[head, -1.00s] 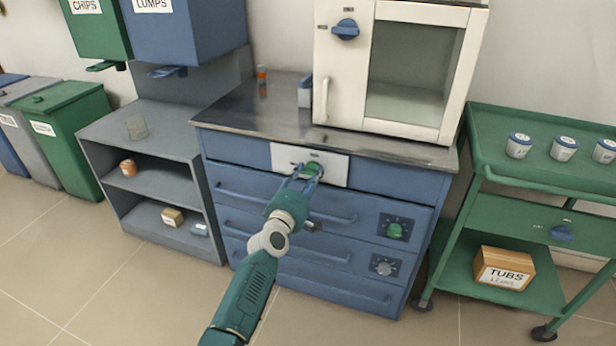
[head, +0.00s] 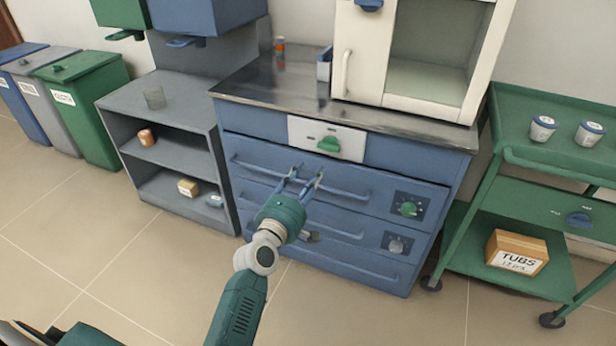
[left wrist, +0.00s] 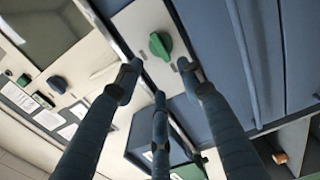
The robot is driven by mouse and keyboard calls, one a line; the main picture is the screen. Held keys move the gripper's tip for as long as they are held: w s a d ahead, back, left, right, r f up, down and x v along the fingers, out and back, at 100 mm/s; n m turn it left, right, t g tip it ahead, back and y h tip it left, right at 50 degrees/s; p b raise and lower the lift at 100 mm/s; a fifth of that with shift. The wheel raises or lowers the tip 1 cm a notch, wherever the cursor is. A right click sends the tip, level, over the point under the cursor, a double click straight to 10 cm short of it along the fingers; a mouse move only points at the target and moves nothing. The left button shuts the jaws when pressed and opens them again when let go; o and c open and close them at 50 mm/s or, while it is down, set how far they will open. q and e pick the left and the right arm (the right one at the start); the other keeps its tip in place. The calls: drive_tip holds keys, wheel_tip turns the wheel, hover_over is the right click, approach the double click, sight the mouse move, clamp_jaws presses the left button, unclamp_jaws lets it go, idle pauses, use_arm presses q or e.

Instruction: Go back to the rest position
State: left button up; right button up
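My left gripper (head: 305,180) is in front of the blue drawer cabinet (head: 260,163) in the head view, its fingers spread and empty. In the left wrist view its fingers (left wrist: 160,85) are apart, with nothing between them. They point towards the green knob (left wrist: 160,45) on the white panel. In the head view this green knob (head: 328,145) is clear of the gripper, above and beyond the fingertips. At the bottom left corner a dark green part (head: 60,335) of my own body shows. My right gripper is not seen.
A white furnace (head: 430,60) stands on the metal worktop (head: 270,90). A grey shelf (head: 165,95) with small items is at left, beside bins (head: 85,115). A green trolley (head: 520,160) with tubs stands at right. The tiled floor (head: 130,260) in front is open.

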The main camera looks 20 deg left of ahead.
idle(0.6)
